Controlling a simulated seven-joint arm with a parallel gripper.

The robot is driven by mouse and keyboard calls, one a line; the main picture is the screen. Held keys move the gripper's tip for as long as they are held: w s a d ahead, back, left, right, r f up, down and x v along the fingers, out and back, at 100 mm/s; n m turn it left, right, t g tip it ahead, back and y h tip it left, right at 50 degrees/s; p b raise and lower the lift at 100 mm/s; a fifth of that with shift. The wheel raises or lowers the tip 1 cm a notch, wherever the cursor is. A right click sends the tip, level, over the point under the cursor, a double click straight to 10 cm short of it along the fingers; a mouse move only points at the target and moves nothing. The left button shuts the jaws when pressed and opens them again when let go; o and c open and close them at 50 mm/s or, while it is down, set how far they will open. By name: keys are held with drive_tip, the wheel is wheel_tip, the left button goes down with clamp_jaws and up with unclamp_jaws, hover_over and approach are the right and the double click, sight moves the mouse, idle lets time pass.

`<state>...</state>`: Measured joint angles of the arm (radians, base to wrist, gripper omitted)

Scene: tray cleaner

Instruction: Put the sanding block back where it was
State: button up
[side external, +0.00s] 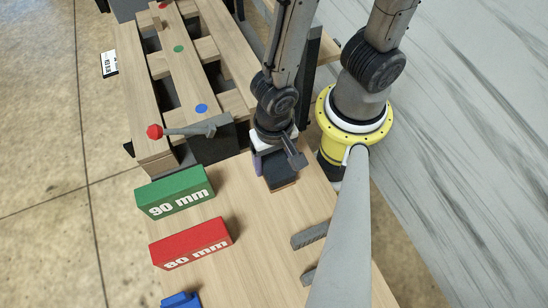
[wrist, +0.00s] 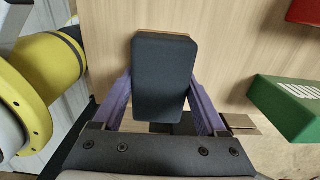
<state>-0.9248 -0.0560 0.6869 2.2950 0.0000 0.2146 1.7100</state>
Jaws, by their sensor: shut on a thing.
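The sanding block is a dark, rounded rectangular block with a thin wood-coloured edge at its far end. In the wrist view the sanding block (wrist: 164,80) sits between the two purple fingers of my gripper (wrist: 163,100), which are shut on its sides. In the side view my gripper (side external: 273,160) points down over the wooden table, right of the green block. The sanding block (side external: 281,172) shows partly there beneath it, low at the table surface. I cannot tell whether it touches the table.
A green 90 mm block (side external: 175,194), a red 80 mm block (side external: 191,244) and a blue block (side external: 181,300) line the table's left side. Grey pieces (side external: 310,235) lie at right. A slatted wooden pallet (side external: 190,75) with coloured dots and a red-tipped tool (side external: 185,131) is behind.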

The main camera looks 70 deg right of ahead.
sight(273, 158)
drive_tip(key=o, duration=1.2)
drive_tip(key=shift+o, duration=0.2)
wheel_tip(273, 158, up, 12)
drive_tip(key=shift+r, duration=0.25)
drive_tip(key=w+d+r+n+t, duration=0.1)
drive_tip(key=d+r+n+t, duration=0.1)
drive_tip(key=d+r+n, duration=0.2)
drive_tip(key=w+d+r+n+t, duration=0.2)
drive_tip(key=d+r+n, duration=0.3)
drive_tip(key=d+r, duration=0.4)
drive_tip(key=d+t, duration=0.1)
drive_tip(key=d, duration=0.3)
drive_tip(key=shift+w+t, duration=0.3)
